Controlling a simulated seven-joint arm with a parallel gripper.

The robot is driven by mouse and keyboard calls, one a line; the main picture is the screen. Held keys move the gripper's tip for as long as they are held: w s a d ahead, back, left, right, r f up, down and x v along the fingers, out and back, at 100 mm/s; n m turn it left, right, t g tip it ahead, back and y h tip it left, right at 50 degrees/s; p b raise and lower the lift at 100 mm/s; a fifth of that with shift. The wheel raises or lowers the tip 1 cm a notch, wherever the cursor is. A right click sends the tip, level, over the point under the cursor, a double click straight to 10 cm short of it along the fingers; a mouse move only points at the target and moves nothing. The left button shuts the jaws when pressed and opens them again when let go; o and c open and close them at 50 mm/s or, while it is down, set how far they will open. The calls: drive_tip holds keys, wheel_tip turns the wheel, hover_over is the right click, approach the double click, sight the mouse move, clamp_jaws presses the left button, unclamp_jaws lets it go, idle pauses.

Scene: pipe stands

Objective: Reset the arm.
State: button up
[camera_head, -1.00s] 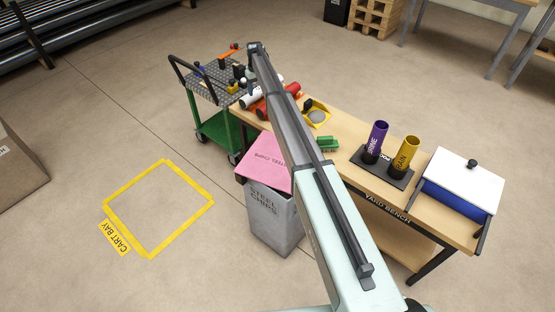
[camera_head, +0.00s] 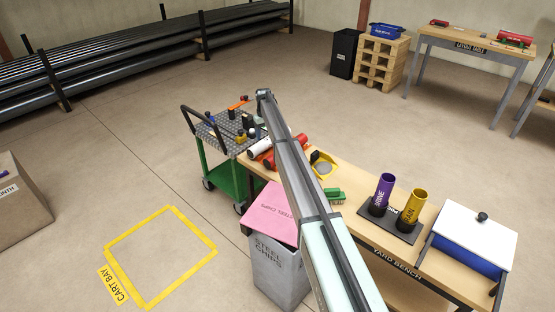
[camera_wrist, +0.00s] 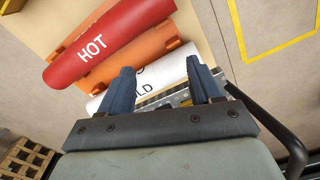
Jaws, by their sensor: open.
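My arm (camera_head: 305,190) reaches out over the yard bench in the head view, its far end above the edge between the bench and the cart. In the wrist view my gripper (camera_wrist: 160,68) is open, its two blue fingers apart with nothing held between them. The fingers overlap the white pipe in the picture; I cannot tell the height gap. The fingers are not clear in the head view.
The green cart (camera_head: 228,176) with small items stands left of the bench. A steel chips bin (camera_head: 277,262) with a pink lid stands before the bench. Purple (camera_head: 382,192) and yellow (camera_head: 412,205) tubes stand upright on the bench. The yellow-taped cart bay (camera_head: 160,212) is empty.

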drive_tip(key=s+a+f+n, duration=0.35)
drive_tip(key=s+a, duration=0.45)
drive_tip(key=s, duration=0.6)
drive_tip(key=s+a+f+n+y, duration=0.15)
drive_tip(key=s+a+f, duration=0.4)
drive_tip(key=s, duration=0.85)
drive_tip(key=s+a+f+n, duration=0.2)
drive_tip(key=s+a+n, duration=0.1)
drive_tip(key=s+a, duration=0.9)
drive_tip(key=s+d+f+n+g, duration=0.1)
drive_tip(key=s+d+f+n, duration=0.1)
drive_tip(key=s, duration=1.2)
drive_tip(key=s+d+f+m+g+h, duration=0.1)
drive_tip(key=s+d+f+m, duration=0.1)
drive_tip(key=s+d+f, duration=0.55)
drive_tip(key=s+d+f+m+g, duration=0.1)
drive_tip(key=s+d+f+m, duration=0.2)
drive_tip(key=d, duration=0.7)
drive_tip(key=s+d+f+m+g+h, duration=0.1)
drive_tip(key=s+d+f+m, duration=0.15)
drive_tip(key=s+d, duration=0.55)
drive_tip(key=s+d+f+m+g, duration=0.2)
drive_tip(key=s+d+f+m, duration=0.2)
drive_tip(key=s+d, duration=1)
drive_tip(key=s+m, duration=0.3)
drive_tip(key=shift+s+f+g, duration=0.15)
drive_tip(key=shift+f+g, duration=0.05)
drive_tip(key=shift+g, duration=0.2)
